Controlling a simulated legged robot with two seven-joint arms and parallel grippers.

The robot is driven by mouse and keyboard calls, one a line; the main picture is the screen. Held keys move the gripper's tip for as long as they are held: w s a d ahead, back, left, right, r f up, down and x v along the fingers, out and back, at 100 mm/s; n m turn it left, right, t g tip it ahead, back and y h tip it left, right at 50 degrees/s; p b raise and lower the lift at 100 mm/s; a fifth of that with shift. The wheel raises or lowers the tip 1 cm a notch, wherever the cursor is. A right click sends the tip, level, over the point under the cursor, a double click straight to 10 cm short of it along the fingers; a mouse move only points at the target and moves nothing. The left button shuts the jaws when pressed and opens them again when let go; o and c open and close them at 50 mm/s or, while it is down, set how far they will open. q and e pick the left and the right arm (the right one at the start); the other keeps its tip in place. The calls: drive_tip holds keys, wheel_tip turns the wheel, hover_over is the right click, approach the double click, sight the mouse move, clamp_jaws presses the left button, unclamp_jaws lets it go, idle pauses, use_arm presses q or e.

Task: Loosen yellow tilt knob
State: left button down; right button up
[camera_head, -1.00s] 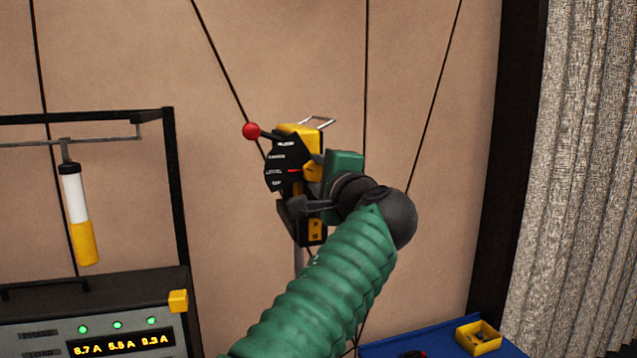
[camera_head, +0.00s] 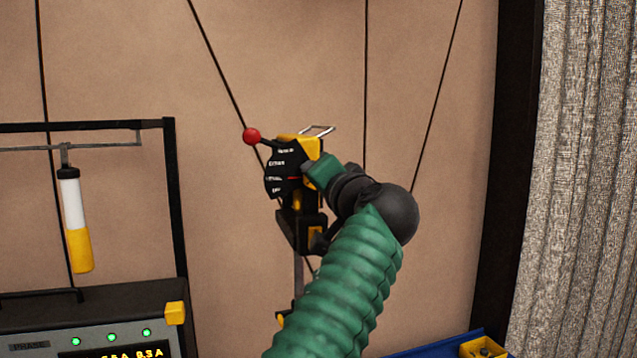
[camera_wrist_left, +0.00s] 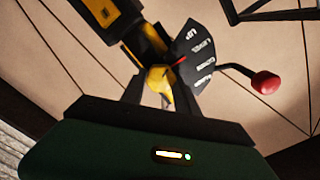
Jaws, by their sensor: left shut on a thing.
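The yellow tilt knob (camera_wrist_left: 160,79) sits beside a black fan-shaped dial (camera_wrist_left: 193,58) with white lettering and a red line. The two dark fingers of my left gripper (camera_wrist_left: 157,92) are closed around the knob. In the head view my left gripper (camera_head: 309,173) reaches the right side of the dial (camera_head: 284,170) and hides the knob. A lever with a red ball (camera_head: 252,135) sticks out at the upper left of the dial; the ball also shows in the left wrist view (camera_wrist_left: 265,82). My right gripper is not in view.
The device stands on a thin grey post (camera_head: 298,270) before a tan wall with dark cables. A black-framed unit with a hanging white-yellow cylinder (camera_head: 75,220) is at left. A yellow bin (camera_head: 483,347) is at lower right, near a grey curtain (camera_head: 580,180).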

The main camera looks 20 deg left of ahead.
use_arm(q)
drive_tip(key=shift+n, duration=0.6)
drive_tip(key=c, duration=1.2)
unclamp_jaws()
drive_tip(key=o, duration=0.3)
drive_tip(key=shift+w+d, duration=0.1)
drive_tip(key=shift+w, duration=0.05)
